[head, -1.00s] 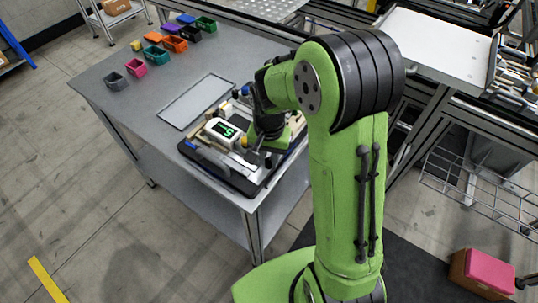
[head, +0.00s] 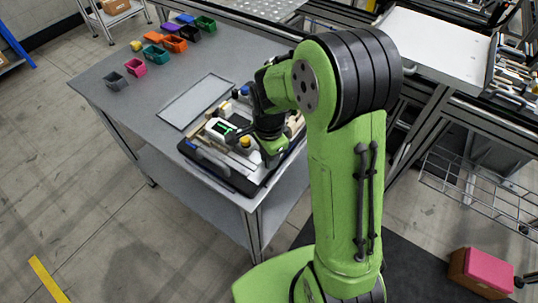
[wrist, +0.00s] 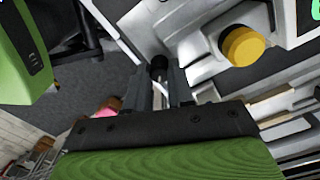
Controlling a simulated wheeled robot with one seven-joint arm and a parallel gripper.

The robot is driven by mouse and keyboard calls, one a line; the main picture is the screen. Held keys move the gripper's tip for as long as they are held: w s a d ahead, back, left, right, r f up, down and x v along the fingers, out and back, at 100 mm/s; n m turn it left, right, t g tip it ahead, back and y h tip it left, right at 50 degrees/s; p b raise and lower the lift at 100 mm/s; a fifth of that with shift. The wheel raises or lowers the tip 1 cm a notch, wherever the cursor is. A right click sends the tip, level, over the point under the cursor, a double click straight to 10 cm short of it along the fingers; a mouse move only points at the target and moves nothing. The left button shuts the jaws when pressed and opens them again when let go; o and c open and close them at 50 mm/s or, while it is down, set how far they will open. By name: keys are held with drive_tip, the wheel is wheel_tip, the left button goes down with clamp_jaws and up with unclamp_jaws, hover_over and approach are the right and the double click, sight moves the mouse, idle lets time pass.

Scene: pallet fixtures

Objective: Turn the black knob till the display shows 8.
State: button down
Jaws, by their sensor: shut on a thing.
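My gripper (wrist: 161,76) is shut on the black knob (wrist: 158,63), a small dark round top between the two fingertips in the wrist view. The fingers hide most of the knob. In the head view my gripper (head: 272,157) is at the right part of the fixture board, and the knob is hidden there. The display (head: 222,128) is a white box with green digits; my wrist partly covers its face and I cannot read the number. In the wrist view only a sliver of the green display (wrist: 314,5) shows at the top right corner.
A yellow button (wrist: 242,45) sits beside the knob, right of my fingers in the wrist view. The dark fixture board (head: 205,170) stands on the grey table (head: 125,95). A flat grey plate (head: 195,101) and several coloured bins (head: 135,68) lie farther back.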

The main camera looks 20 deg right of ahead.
drive_tip(key=shift+m, duration=0.4)
drive_tip(key=c, duration=1)
unclamp_jaws()
wheel_tip(320, 180, up, 16)
drive_tip(key=p, duration=0.4)
drive_tip(key=shift+f, duration=0.1)
